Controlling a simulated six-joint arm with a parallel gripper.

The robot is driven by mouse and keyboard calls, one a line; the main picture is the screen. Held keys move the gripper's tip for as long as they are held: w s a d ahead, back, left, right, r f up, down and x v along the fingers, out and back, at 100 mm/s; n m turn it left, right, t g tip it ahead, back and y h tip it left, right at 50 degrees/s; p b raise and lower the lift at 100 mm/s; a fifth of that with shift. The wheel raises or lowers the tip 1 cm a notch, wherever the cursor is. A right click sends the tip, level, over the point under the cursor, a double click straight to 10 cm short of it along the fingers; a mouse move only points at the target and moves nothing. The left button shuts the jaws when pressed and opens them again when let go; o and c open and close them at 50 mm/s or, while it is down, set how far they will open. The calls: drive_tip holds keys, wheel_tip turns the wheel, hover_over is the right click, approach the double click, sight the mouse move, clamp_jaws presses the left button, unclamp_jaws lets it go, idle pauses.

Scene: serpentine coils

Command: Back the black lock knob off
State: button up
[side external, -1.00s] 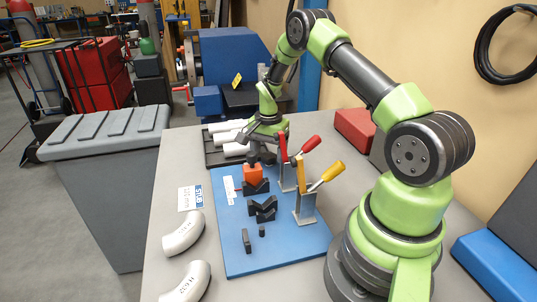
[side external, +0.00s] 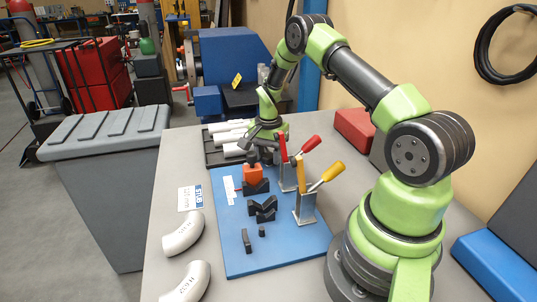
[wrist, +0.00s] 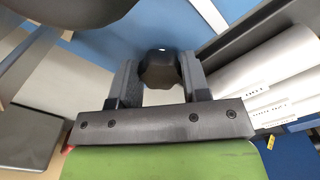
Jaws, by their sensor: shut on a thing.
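The black lock knob (wrist: 160,71) is a dark, faceted shape between the two fingers of my gripper (wrist: 159,78) in the wrist view. My gripper is shut on it. In the side view my gripper (side external: 253,154) points down over the orange block (side external: 252,173) at the far left of the blue plate (side external: 283,249). Fingers and wrist mostly hide the knob there, and I cannot tell whether it still touches the block.
Black V-shaped supports (side external: 262,206) stand on the plate in front of the block. A red-handled clamp (side external: 311,144) and a yellow-handled clamp (side external: 305,205) stand close to the right. White pipes (side external: 228,138) lie in a dark rack behind. Pale elbows (side external: 182,234) lie at left.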

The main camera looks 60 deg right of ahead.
sight(269, 156)
drive_tip(key=shift+s+n, duration=0.1)
drive_tip(key=shift+n, duration=2.6)
drive_tip(key=o, duration=0.9)
drive_tip(key=shift+o, duration=0.2)
wheel_tip(269, 156, up, 10)
